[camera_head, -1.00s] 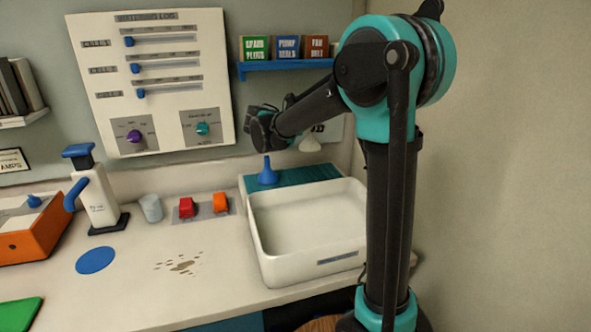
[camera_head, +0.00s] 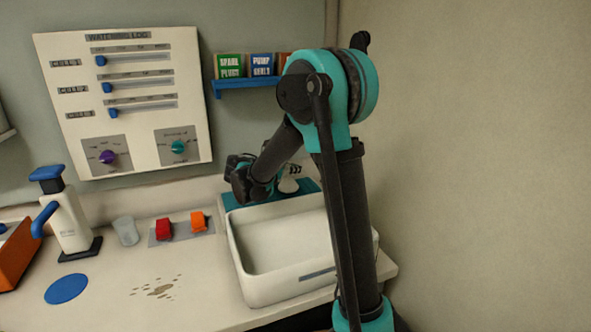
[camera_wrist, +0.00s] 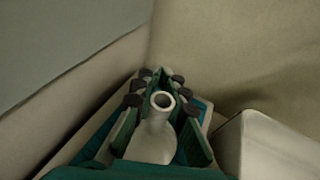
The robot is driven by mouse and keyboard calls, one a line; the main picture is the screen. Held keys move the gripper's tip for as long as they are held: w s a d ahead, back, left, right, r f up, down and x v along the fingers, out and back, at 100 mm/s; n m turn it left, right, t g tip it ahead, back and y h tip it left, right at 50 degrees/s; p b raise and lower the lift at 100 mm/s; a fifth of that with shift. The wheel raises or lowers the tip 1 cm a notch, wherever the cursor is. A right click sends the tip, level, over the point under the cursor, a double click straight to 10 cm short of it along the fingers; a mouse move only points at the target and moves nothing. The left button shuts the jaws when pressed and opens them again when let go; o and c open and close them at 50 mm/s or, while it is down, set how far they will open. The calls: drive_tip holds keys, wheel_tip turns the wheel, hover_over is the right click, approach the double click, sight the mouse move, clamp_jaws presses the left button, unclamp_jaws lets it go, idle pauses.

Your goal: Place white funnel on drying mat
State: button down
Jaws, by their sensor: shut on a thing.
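The white funnel (camera_head: 288,187) is held by my gripper over the teal-blue drying mat (camera_head: 231,201), behind the white basin. In the wrist view the white funnel (camera_wrist: 155,142) is spout up, with its round opening facing the camera. My gripper (camera_wrist: 157,88) has its green fingers on either side of the funnel, shut on it. The mat also shows beside the fingers in the wrist view (camera_wrist: 92,150). I cannot tell whether the funnel's rim touches the mat. My arm covers part of the mat in the head view.
The white basin (camera_head: 246,277) stands right in front of the mat. A red switch (camera_head: 164,230) and an orange switch (camera_head: 198,221) lie to its left. A blue shelf (camera_head: 246,86) with boxes is above. The wall is close behind the mat.

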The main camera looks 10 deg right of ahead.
drive_tip(key=c, duration=1.5)
unclamp_jaws()
drive_tip(key=shift+f, duration=0.15)
drive_tip(key=shift+c, duration=0.2)
drive_tip(key=shift+s+a+r, duration=0.15)
drive_tip(key=shift+a+r, duration=0.1)
drive_tip(key=shift+a, duration=0.05)
drive_tip(key=v, duration=1.1)
drive_tip(key=shift+s+a+r, duration=0.1)
drive_tip(key=shift+r, duration=0.05)
